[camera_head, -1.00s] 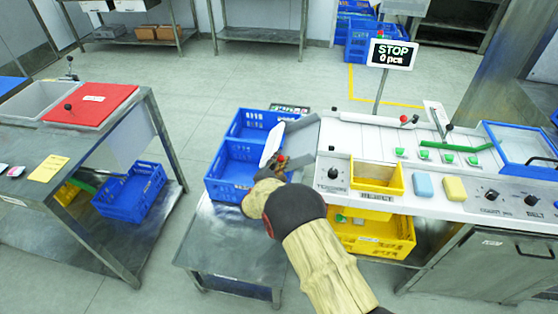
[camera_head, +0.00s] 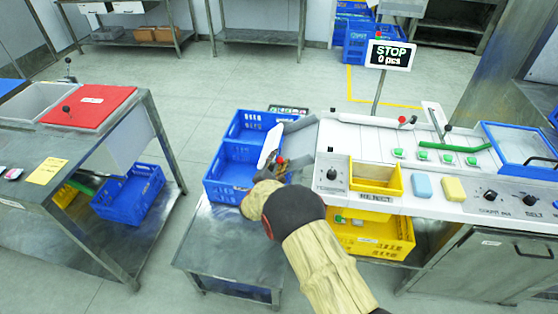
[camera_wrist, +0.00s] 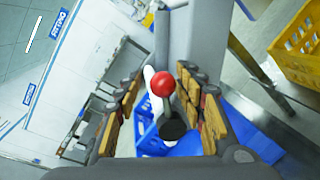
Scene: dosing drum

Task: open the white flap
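The white flap (camera_head: 270,147) is a narrow pale panel at the left end of the machine, beside the grey chute and above the blue crate. A red ball knob (camera_wrist: 163,84) on a black base shows in the wrist view, between my two fingers. My gripper (camera_head: 277,170) is beside the lower end of the flap in the head view. Its fingers are spread on both sides of the knob, with gaps visible, so it looks open. My gripper hides part of the flap's lower end and mount.
A blue crate (camera_head: 232,180) stands on a low metal table (camera_head: 222,245) left of the chute. The white machine panel with yellow reject bin (camera_head: 376,174) lies right, with a yellow crate (camera_head: 398,238) below it. The sign (camera_head: 391,54) reads STOP, 0 pcs.

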